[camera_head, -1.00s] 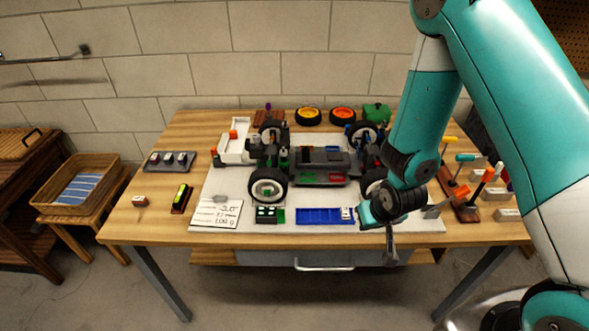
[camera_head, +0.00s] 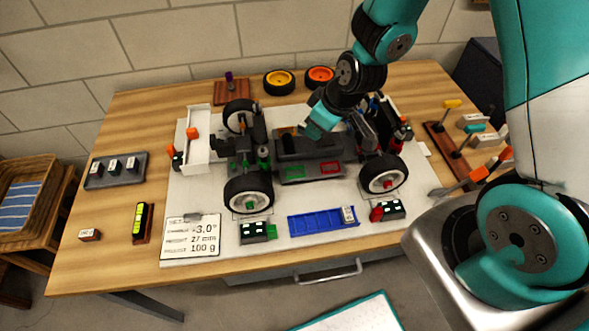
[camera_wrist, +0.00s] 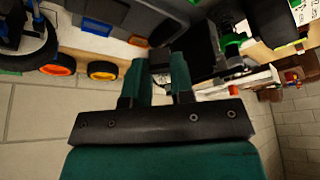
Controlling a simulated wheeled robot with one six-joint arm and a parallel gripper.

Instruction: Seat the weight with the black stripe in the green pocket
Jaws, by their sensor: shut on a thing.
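My gripper (camera_head: 312,130) is over the back of the car's dark chassis in the head view. In the wrist view its teal fingers (camera_wrist: 160,82) are close together; what they hold cannot be made out. The green-outlined pocket (camera_head: 295,171) is in the front of the chassis, left of a red-outlined pocket (camera_head: 329,168). Several small pale weights show: some in a grey tray (camera_head: 107,184) at left, one alone (camera_head: 90,235) on the table, one (camera_head: 348,214) at the right end of a blue tray (camera_head: 318,224). I cannot tell which weight bears the black stripe.
The car's wheels (camera_head: 248,194) stand around the chassis. A sign (camera_head: 192,237) lies at the front left, near a level (camera_head: 139,222). A yellow wheel (camera_head: 278,82) and an orange wheel (camera_head: 319,76) lie behind. A tool rack (camera_head: 447,148) stands at right.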

